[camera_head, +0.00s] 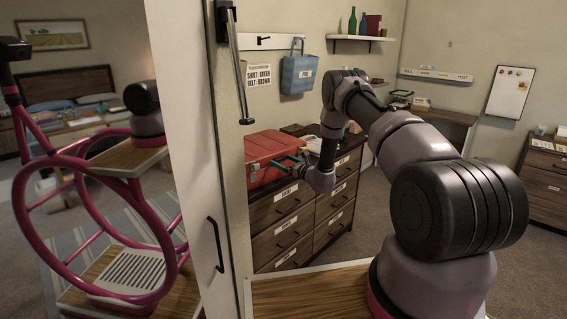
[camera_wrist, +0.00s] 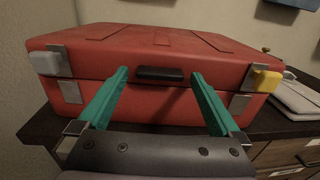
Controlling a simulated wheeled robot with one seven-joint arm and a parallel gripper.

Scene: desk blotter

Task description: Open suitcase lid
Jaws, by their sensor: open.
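The red suitcase (camera_head: 268,150) lies flat on top of the dark wooden dresser in the head view, with its lid closed. In the wrist view the suitcase (camera_wrist: 190,50) shows its front face, with a dark handle (camera_wrist: 160,74) at the middle, a whitish latch (camera_wrist: 48,62) at left and a yellow latch (camera_wrist: 264,80) at right. My gripper (camera_wrist: 158,82) is open, its two teal fingers apart on either side of the handle, with nothing between them gripped. Whether the fingertips touch the suitcase cannot be told. In the head view my gripper (camera_head: 296,166) is at the suitcase's front right.
The dresser (camera_head: 300,215) has several labelled drawers with dark handles. A pale folded item (camera_wrist: 298,98) lies right of the suitcase. A tall white door panel (camera_head: 185,130) stands at left in the head view. A blue bag (camera_head: 299,74) hangs on the wall above.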

